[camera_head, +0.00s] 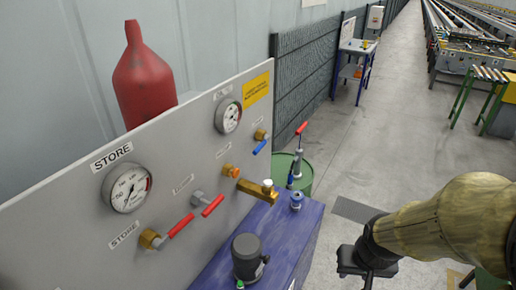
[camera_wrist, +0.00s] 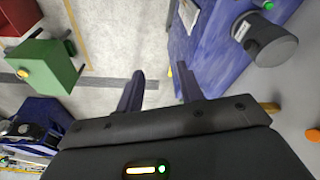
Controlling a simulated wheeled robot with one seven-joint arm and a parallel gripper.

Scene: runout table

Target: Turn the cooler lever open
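A grey panel (camera_head: 95,200) carries several levers. A blue lever (camera_head: 259,147) on a brass valve sits below the far gauge (camera_head: 228,116); the small label above that gauge is too small to read surely, so I cannot tell which lever is the cooler's. A red lever (camera_head: 182,225) on a brass valve sits near a "STORE" label. Another red lever (camera_head: 213,206) is on a grey valve beside it. My gripper (camera_head: 367,262) hangs right of the blue bench, apart from all levers. In the wrist view its fingers (camera_wrist: 158,78) are spread, with nothing between them.
A red bottle (camera_head: 143,80) rises behind the panel. Floor to the right is mostly clear.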

